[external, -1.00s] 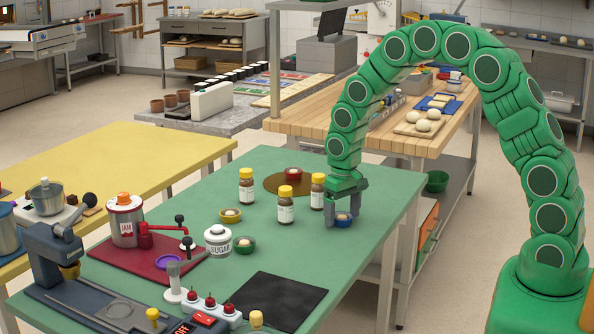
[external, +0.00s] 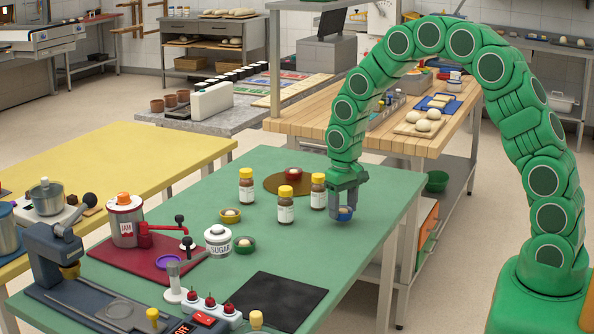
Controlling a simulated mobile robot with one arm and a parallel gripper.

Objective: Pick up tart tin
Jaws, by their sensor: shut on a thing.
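A small blue tart tin (external: 345,216) with pale filling is between the fingers of my gripper (external: 343,211), at the right side of the green table (external: 202,196). The fingers are shut on the tin, which appears a little above the table top. A yellow tart tin (external: 229,218) and a green tart tin (external: 244,248), both with pale filling, stand on the table to the left.
Three yellow-capped bottles (external: 285,208) stand left of my gripper, the nearest one close beside it. A sugar jar (external: 218,242), a jam pot (external: 125,222) and a lever press (external: 60,255) are further left. A black mat (external: 275,301) lies bare at the front.

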